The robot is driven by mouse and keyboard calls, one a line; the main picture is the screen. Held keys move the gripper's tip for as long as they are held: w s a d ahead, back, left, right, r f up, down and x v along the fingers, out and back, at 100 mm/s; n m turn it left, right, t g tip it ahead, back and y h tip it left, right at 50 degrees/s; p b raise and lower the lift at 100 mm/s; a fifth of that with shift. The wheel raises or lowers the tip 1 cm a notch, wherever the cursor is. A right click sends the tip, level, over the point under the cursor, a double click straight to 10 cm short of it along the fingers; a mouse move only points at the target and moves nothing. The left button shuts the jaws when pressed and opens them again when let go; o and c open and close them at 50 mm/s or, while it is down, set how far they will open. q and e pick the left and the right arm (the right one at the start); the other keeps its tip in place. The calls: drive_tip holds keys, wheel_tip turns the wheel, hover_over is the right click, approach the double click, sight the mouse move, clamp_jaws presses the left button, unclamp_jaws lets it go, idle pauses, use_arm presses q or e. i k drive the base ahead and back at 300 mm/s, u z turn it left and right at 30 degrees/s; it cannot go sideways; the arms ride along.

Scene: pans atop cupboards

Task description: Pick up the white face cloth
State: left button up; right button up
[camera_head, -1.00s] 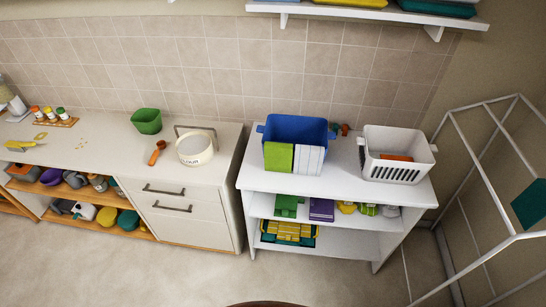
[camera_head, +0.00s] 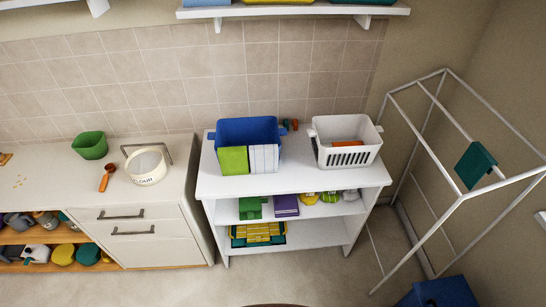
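A white cloth-like piece (camera_head: 264,158), which looks like the white face cloth, stands or hangs at the front of the blue basket (camera_head: 250,130). Faint vertical lines run down it. A green piece of similar shape (camera_head: 233,161) is right beside it on the left. The blue basket is on top of the white shelf unit (camera_head: 296,182). I cannot tell whether the cloth hangs over the rim or stands in front of it. Neither of my grippers is in view.
A white slotted basket (camera_head: 347,157) with something orange inside stands to the right on the same top. A white rack frame (camera_head: 427,87) holding a dark green cloth (camera_head: 475,166) is at the right. A blue object (camera_head: 443,292) is at the lower right. Floor in front is clear.

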sight(264, 159)
drive_tip(key=z, duration=0.25)
drive_tip(key=k, duration=0.35)
drive_tip(key=u, duration=1.45)
drive_tip(key=i, duration=1.35)
drive_tip(key=z, duration=0.6)
